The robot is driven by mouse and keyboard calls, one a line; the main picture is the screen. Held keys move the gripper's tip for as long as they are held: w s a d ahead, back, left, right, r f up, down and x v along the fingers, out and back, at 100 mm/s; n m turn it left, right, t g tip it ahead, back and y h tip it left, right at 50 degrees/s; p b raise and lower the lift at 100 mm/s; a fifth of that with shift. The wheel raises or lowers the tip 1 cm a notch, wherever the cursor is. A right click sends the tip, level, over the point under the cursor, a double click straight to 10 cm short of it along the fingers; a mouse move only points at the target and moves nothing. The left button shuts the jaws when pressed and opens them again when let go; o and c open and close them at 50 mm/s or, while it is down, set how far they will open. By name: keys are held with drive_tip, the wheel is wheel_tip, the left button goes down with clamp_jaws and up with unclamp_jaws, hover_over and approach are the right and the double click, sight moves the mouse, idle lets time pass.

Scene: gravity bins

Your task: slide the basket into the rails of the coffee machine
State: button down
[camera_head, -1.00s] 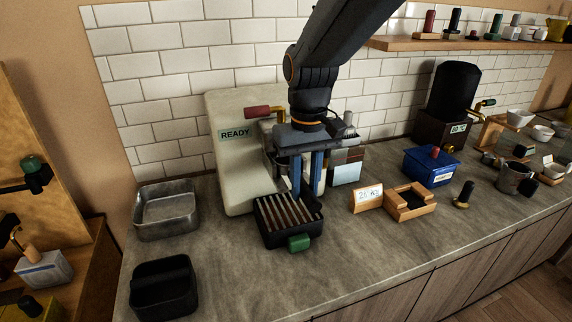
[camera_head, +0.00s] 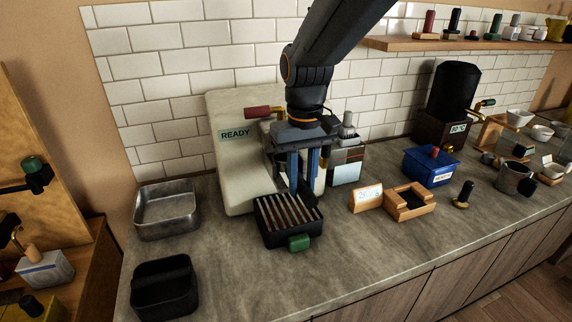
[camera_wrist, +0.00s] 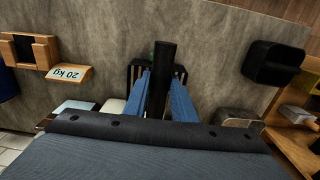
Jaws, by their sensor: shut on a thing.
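The coffee machine (camera_head: 235,165) is a cream body with a READY label and a red-handled lever. My gripper (camera_head: 302,190), with blue fingers, is in front of it, low over the slatted black tray. The fingers are shut on a black handle, which I take to be the basket's (camera_head: 310,203). In the wrist view the black handle (camera_wrist: 161,75) runs between the fingers (camera_wrist: 160,100) and reaches over the tray. The basket's body and the rails are hidden behind my gripper, so I cannot tell whether they touch.
The slatted tray (camera_head: 268,236) with a green knob stands at the machine's front. A metal pan (camera_head: 166,228) and a black bin (camera_head: 164,305) are at left. A 20 kg sign (camera_head: 367,198), wooden box (camera_head: 428,207) and blue box (camera_head: 428,172) are at right. The front counter is clear.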

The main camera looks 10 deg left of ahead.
drive_tip(key=shift+w+a, duration=0.3)
drive_tip(key=shift+w, duration=0.15)
drive_tip(key=shift+w+a, duration=0.3)
drive_tip(key=shift+w, duration=0.25)
drive_tip(key=c, duration=1.4)
unclamp_jaws()
